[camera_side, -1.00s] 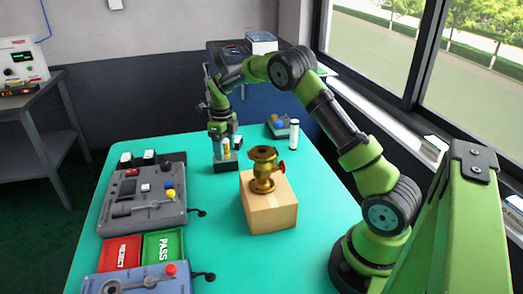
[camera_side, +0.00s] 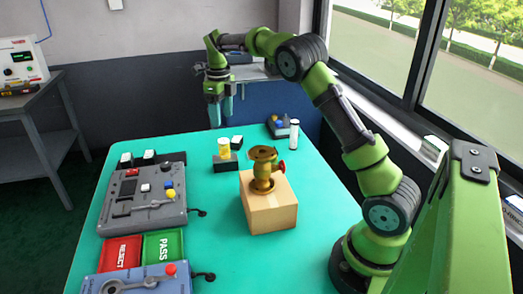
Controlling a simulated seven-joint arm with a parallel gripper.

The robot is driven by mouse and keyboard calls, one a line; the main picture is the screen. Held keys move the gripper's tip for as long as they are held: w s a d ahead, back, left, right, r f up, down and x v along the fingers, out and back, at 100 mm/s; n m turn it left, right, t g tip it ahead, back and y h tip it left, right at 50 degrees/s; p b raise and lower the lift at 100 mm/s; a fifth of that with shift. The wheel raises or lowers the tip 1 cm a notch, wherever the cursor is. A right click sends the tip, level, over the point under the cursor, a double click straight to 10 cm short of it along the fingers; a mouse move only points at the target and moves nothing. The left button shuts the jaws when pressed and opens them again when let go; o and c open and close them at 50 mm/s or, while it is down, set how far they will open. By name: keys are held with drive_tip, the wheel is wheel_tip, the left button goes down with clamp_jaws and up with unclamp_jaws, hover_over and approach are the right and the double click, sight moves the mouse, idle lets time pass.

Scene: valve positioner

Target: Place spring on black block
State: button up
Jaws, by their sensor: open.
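The spring looks like the small yellow cylinder (camera_side: 224,148), standing upright on the black block (camera_side: 226,164) on the green table. It is too small to make out its coils. My gripper (camera_side: 220,118) is open and empty, fingers pointing down, above and behind the spring and apart from it. A brass valve (camera_side: 263,170) with a red knob stands on a wooden block (camera_side: 270,208) to the right and nearer the camera.
A small black block with a white top (camera_side: 236,143) stands just behind the spring. A white cylinder (camera_side: 294,133) and a dark tray (camera_side: 278,126) are at the back right. A grey control box (camera_side: 145,196) and red (camera_side: 121,252) and green (camera_side: 163,246) trays fill the left side.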

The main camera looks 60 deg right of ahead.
drive_tip(key=s+a+r+n+t+y, duration=0.1)
drive_tip(key=s+a+r+n+t, duration=0.3)
drive_tip(key=s+a+r+n, duration=0.9)
drive_tip(key=s+a+f+n+t, duration=0.1)
drive_tip(key=s+a+f+n, duration=0.2)
drive_tip(key=s+n, duration=0.4)
drive_tip(key=s+a+f+n+t+y, duration=0.1)
drive_tip(key=s+a+f+n+t, duration=0.1)
drive_tip(key=s+n, duration=0.4)
drive_tip(key=a+f+n, duration=0.1)
drive_tip(key=n, duration=0.3)
drive_tip(key=shift+s+f+n, duration=0.25)
drive_tip(key=shift+s+n, duration=0.05)
drive_tip(key=shift+s, duration=0.1)
drive_tip(key=shift+a, duration=0.1)
